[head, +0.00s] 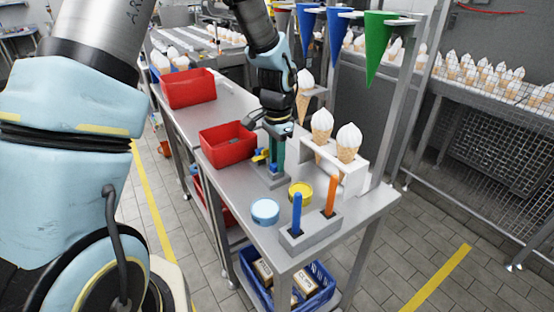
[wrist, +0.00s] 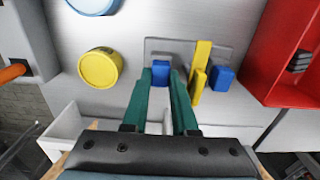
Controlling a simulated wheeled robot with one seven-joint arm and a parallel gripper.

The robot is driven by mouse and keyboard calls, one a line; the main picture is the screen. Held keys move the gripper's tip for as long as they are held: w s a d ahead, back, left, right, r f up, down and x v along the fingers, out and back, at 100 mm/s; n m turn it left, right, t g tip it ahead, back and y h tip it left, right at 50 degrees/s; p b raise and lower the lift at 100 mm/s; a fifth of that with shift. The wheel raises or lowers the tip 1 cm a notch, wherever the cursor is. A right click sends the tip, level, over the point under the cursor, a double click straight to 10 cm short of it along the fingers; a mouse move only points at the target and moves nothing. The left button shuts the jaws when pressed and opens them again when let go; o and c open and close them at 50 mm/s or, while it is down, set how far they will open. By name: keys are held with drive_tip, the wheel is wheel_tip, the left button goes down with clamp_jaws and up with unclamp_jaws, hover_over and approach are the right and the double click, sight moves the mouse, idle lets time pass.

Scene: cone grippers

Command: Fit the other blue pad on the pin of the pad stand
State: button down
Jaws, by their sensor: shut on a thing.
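The pad stand is a grey plate (wrist: 190,46) in the wrist view; its base (head: 272,181) shows on the steel table in the head view. My gripper (head: 273,163) reaches down over it. In the wrist view my gripper (wrist: 161,80) has its two green fingers shut on a small blue pad (wrist: 160,68), held at the stand's left part. Another blue pad (wrist: 222,77) is at the right, beside upright yellow parts (wrist: 201,62). The pin is not clearly visible, and I cannot tell whether the held pad is around it.
A yellow round tin (head: 301,193) and a light blue tin (head: 265,211) stand in front. A grey holder (head: 310,235) carries blue and orange sticks. A red bin (head: 228,145) is left of the stand, a white cone rack (head: 333,168) right.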

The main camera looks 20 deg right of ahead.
drive_tip(key=shift+c, duration=2.1)
unclamp_jaws()
drive_tip(key=shift+w+r, duration=0.15)
drive_tip(key=shift+r, duration=0.05)
drive_tip(key=shift+r+p, duration=0.8)
drive_tip(key=shift+r, duration=0.05)
drive_tip(key=shift+r+p, duration=1.2)
drive_tip(key=shift+r, duration=0.4)
drive_tip(key=shift+f, duration=0.15)
